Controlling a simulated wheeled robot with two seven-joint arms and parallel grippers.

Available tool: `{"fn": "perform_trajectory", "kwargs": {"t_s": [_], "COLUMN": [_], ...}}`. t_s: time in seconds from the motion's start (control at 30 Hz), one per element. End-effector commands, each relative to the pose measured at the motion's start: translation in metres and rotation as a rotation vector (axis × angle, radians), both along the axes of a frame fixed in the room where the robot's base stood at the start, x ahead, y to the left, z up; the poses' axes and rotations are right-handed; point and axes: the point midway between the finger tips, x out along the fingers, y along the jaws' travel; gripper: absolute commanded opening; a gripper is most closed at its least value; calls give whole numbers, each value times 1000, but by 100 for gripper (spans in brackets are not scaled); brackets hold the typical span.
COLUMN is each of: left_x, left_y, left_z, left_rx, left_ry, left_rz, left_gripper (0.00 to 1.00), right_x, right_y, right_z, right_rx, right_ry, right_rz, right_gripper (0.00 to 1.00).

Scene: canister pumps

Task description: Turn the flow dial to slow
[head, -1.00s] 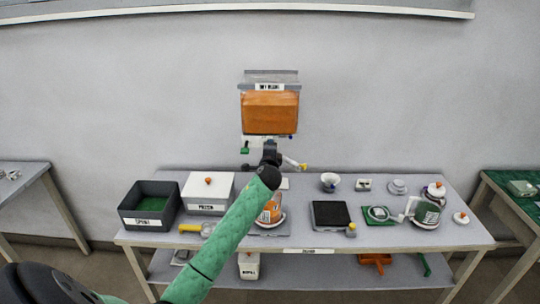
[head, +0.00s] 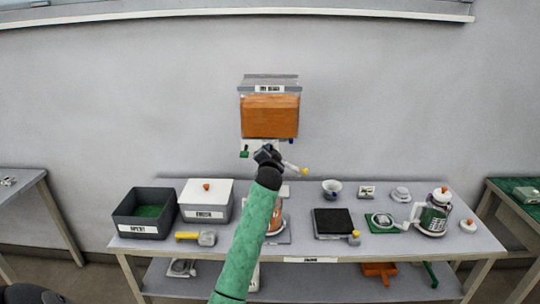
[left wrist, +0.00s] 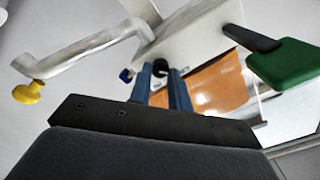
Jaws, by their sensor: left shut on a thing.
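The orange-fronted dispenser (head: 270,116) is mounted on the wall above the table. My left gripper (head: 267,150) is up against its underside, with the arm hiding part of it. In the left wrist view my two blue fingers (left wrist: 161,82) are closed around a small dark knob (left wrist: 160,67), which looks like the flow dial, under the pale body of the dispenser. The fingers hide much of the knob, and I cannot read any marking or setting on it. My right gripper is not in view.
A pale pipe with a yellow tip (left wrist: 28,92) and a green handle (left wrist: 284,64) stick out near the left gripper. On the table (head: 305,260) stand a dark open bin (head: 141,226), a white lidded box (head: 206,208), a black-topped scale (head: 332,222) and a glass pot (head: 434,216).

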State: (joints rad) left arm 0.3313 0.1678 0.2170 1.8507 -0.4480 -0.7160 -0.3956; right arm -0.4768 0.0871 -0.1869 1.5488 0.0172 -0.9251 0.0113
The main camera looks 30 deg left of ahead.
Motion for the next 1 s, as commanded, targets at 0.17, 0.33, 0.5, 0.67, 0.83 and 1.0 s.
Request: {"fn": "perform_trajectory", "kwargs": {"t_s": [0.17,0.33,0.5,0.67,0.83,1.0], "left_x": [0,0,0,0,0,0], "left_y": [0,0,0,0,0,0], "left_z": [-3,-3,-2,-3,-2,-1], "left_rx": [-39,-53,-55,-54,-53,-53], "left_ry": [-20,-28,-29,-28,-29,-31], "left_rz": [1,1,0,0,0,0], "left_gripper": [0,0,0,0,41,41], "right_x": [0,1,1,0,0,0], "right_y": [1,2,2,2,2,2], "right_z": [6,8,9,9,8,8], "right_rx": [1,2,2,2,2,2], "right_ry": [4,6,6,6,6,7], "right_rz": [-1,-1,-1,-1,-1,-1], "right_gripper": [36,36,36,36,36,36]}}
